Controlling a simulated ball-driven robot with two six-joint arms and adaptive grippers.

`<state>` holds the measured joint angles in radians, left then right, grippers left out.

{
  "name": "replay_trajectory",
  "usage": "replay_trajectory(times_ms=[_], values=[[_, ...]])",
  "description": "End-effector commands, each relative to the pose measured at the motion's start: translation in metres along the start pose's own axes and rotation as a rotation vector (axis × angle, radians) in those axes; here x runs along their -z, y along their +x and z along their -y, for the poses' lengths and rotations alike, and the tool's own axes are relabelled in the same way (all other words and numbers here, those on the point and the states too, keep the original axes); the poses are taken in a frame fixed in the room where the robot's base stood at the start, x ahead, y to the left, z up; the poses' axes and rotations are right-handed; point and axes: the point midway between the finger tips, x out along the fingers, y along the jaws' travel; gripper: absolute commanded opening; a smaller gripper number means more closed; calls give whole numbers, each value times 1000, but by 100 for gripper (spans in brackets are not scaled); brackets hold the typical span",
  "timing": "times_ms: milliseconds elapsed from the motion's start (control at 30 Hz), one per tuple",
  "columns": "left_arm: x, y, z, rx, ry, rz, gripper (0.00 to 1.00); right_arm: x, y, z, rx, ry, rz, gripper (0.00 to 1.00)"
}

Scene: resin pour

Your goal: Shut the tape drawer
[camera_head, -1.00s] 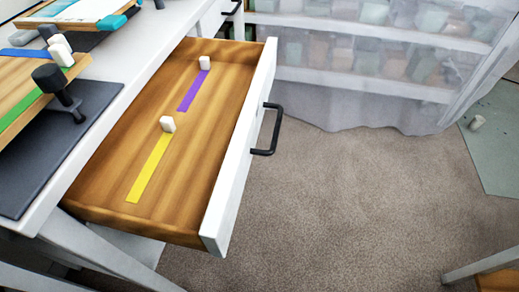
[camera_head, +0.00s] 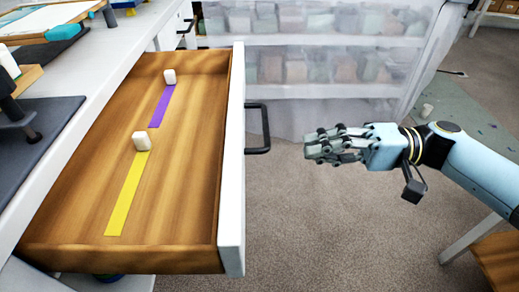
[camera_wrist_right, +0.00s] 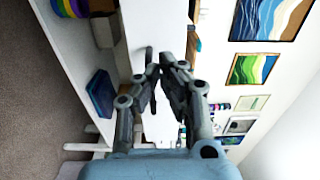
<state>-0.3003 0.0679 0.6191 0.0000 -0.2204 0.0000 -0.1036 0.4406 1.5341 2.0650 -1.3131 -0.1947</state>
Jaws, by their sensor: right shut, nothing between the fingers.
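The tape drawer (camera_head: 190,185) stands open from the white bench, with a wooden inside and a white front (camera_head: 232,165). A black bar handle (camera_head: 266,130) sticks out from its front. In it lie a yellow strip (camera_head: 125,198) and a purple strip (camera_head: 160,108), each with a small white block at its far end. My right gripper (camera_head: 312,148) is shut and empty, to the right of the handle and apart from it. In the right wrist view its fingers (camera_wrist_right: 159,72) come together, with nothing held. My left gripper is not in view.
The white bench (camera_head: 98,75) holds a dark mat (camera_head: 45,125) and a black clamp-like tool at left. A shelf with translucent covering (camera_head: 330,65) stands behind. Carpet (camera_head: 330,235) right of the drawer is open, with a wooden-topped piece of furniture (camera_head: 500,262) at lower right.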

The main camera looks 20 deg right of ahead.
Motion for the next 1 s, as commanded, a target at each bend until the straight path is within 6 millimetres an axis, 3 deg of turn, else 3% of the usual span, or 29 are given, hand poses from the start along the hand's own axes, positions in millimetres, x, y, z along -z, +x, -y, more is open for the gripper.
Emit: replay_trajectory(times_ms=[200, 400, 600, 1000], values=[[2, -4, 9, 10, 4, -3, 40, 0, 49, 2, 5, 1, -2, 0], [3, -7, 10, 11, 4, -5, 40, 0, 80, 1, 2, 2, -2, 0], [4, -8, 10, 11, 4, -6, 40, 1, 93, 0, 0, 2, -2, 0], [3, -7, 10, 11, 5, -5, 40, 1, 94, -1, -1, 2, -2, 0]])
